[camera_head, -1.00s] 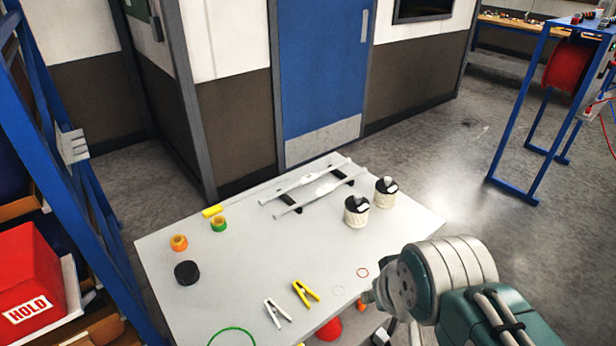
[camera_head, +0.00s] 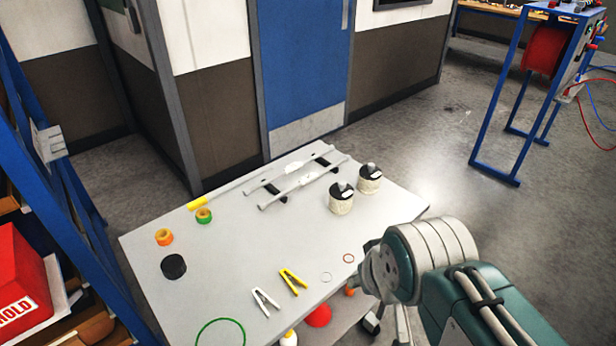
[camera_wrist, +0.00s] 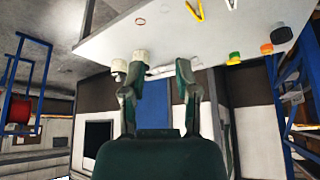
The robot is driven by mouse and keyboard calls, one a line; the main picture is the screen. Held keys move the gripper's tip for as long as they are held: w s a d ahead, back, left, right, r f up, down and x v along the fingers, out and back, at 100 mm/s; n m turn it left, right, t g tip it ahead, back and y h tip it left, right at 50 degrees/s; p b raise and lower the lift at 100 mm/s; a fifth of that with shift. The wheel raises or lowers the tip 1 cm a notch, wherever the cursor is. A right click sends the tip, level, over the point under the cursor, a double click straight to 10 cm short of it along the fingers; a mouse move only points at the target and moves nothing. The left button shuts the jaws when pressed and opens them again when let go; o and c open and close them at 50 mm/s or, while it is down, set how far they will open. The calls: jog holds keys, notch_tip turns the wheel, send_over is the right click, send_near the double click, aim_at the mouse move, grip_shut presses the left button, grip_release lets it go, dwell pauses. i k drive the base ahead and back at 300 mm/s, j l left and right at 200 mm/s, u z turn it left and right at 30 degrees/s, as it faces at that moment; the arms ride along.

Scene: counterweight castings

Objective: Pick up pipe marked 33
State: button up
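Two thin grey pipes lie side by side on black rests at the back of the white table (camera_head: 225,270): a rear pipe (camera_head: 265,182) and a front pipe (camera_head: 328,170). Each has a white label near its middle, too small to read, so I cannot tell which is marked 33. My gripper is hidden behind my arm in the head view. In the wrist view, which looks upside down, my gripper (camera_wrist: 158,80) is open, with two dark green fingers apart and nothing held. Part of the pipes shows faintly between the fingertips.
Two pale cans with black tops (camera_head: 341,198) (camera_head: 369,180) stand right of the pipes. A blue rack (camera_head: 75,215) stands left.

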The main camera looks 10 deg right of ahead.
aim_at(295, 166)
jog(key=l+z, duration=0.3)
jog(key=i+l+z, duration=0.1)
jog(key=l+z, duration=0.2)
jog(key=i+l+z, duration=0.45)
jog(key=l, duration=0.3)
jog(key=i+l+z, duration=0.4)
jog(key=i, duration=0.35)
jog(key=i+l+u, duration=0.2)
jog(key=i, duration=0.2)
jog(key=i+u, duration=0.15)
jog(key=i, duration=0.25)
jog(key=i+l+u, duration=0.2)
jog(key=i, duration=0.2)
jog(key=i+j+u, duration=0.15)
jog(key=i+u, duration=0.4)
jog(key=u, duration=0.25)
jog(key=i+u, duration=0.35)
jog(key=i+l+u, duration=0.15)
jog(key=u, duration=0.25)
jog(key=i+j+u, duration=0.1)
jog(key=i+u, duration=0.15)
jog(key=u, duration=0.15)
jog(key=i+u, duration=0.55)
jog(key=u, duration=0.2)
jog(key=i+l+u, duration=0.1)
jog(key=i+u, duration=0.15)
jog(key=u, duration=0.15)
jog(key=i+u, duration=0.75)
jog(key=i, duration=0.1)
